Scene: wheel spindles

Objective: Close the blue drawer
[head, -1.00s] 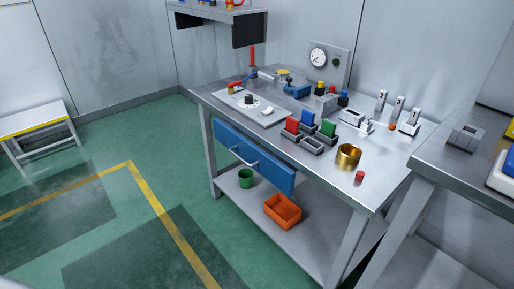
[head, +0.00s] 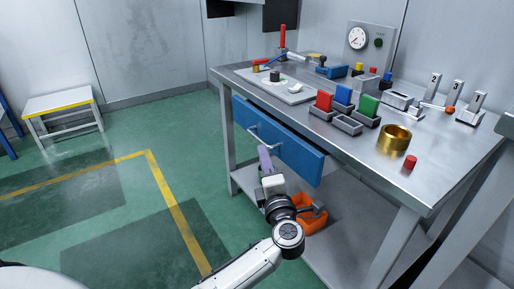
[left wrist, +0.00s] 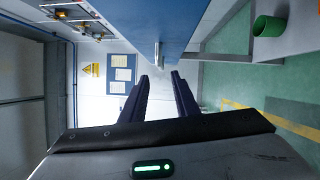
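The blue drawer (head: 295,153) is under the top of the metal workbench. Its front appears to stand out a little from the bench edge; how far is hard to tell. Its silver handle (head: 262,137) is on the front face. My left gripper (head: 265,155) is just in front of the drawer, below the handle in the picture. In the left wrist view the drawer front (left wrist: 176,25) and handle (left wrist: 157,55) lie beyond the fingertips (left wrist: 160,75). The fingers are apart with nothing between them. My right gripper is out of view.
The workbench top (head: 350,165) holds several coloured blocks, a brass cup (head: 394,140) and a red cylinder (head: 409,162). An orange bin (head: 312,218) on the lower shelf is partly behind my arm. A green bucket (left wrist: 268,27) shows in the wrist view.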

